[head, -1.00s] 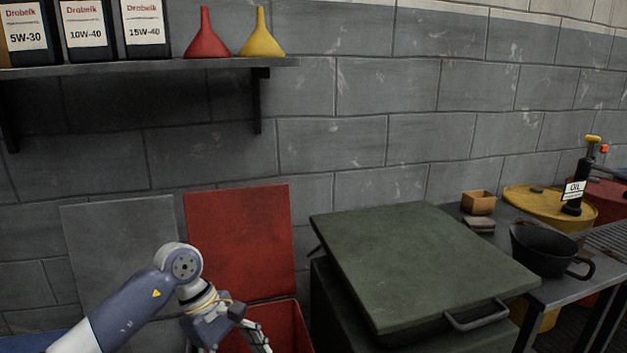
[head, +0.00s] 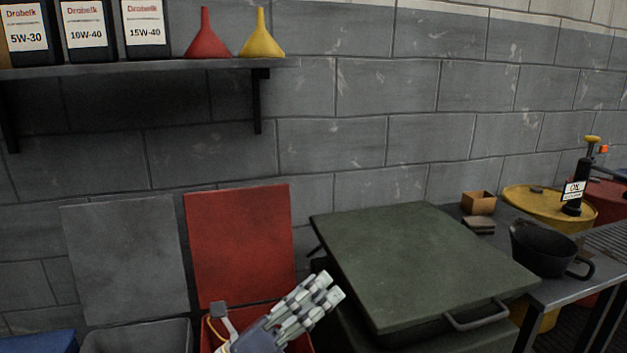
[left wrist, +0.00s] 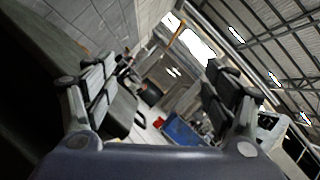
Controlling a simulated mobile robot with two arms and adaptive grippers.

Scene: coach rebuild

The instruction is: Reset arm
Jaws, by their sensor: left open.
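My left gripper (head: 309,301) shows at the bottom centre of the head view, in front of the red bin (head: 213,329) and left of the green-lidded box. Its fingers point up and to the right. In the left wrist view its two fingers (left wrist: 160,100) stand wide apart with nothing between them. The left arm behind the gripper is below the picture. My right gripper is in neither view.
The red bin's raised lid (head: 239,240) and a grey bin (head: 137,338) with its raised lid (head: 126,255) stand by the wall. The green lid (head: 420,262) is close right. A shelf (head: 160,67) hangs above. A black pan (head: 541,252) sits on the right table.

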